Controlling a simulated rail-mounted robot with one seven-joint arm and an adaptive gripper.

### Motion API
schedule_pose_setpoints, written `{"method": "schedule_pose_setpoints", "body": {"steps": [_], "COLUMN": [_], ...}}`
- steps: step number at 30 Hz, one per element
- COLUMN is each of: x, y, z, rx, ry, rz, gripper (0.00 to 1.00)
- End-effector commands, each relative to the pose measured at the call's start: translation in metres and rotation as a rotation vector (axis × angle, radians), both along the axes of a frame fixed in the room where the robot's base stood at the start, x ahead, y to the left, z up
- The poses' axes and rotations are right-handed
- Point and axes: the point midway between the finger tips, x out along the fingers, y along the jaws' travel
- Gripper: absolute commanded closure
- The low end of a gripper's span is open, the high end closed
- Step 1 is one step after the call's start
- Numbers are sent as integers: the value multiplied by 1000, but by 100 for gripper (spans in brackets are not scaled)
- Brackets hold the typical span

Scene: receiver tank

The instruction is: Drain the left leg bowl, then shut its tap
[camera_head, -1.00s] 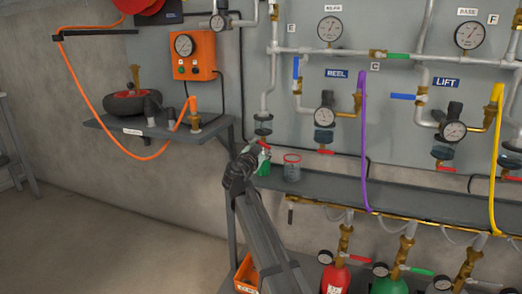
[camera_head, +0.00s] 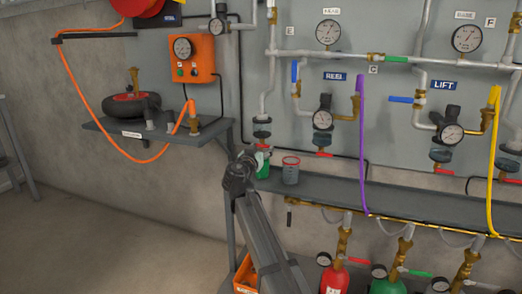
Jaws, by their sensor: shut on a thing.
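The left leg bowl (camera_head: 262,131) is a small dark, clear-sided bowl under the leftmost vertical pipe. Its tap, at the bottom of the bowl, is mostly hidden behind my gripper (camera_head: 249,158). My gripper is just below and left of the bowl, seen from behind. It looks shut at the tap, but its fingertips are hidden, so the exact contact cannot be made out. A green container (camera_head: 263,166) stands on the shelf below the bowl, partly covered by my gripper. A clear cup with a red rim (camera_head: 291,170) stands to its right.
Two similar bowls with red tap levers hang further right, under the REEL gauge (camera_head: 323,119) and the LIFT gauge (camera_head: 451,133). A purple hose (camera_head: 361,150) and a yellow hose (camera_head: 493,160) hang before the panel. A side shelf (camera_head: 165,133) with a wheel is at left.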

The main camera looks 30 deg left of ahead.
Motion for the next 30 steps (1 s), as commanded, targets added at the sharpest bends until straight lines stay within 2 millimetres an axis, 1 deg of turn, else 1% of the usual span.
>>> {"method": "schedule_pose_setpoints", "body": {"steps": [6,7,8,9,18,22,26,30], "x": [1,1,1,1,0,-6,-23,-49], "y": [0,0,0,0,0,-1,-4,-8], "z": [1,1,1,1,0,0,0,0], "rx": [-4,-4,-4,-3,-1,-1,-1,-1], "ry": [-2,-2,-2,-2,-1,-1,-1,-1], "rz": [0,0,0,0,0,0,2,2], "gripper": [75,29,19,15,15,15,15,15]}}
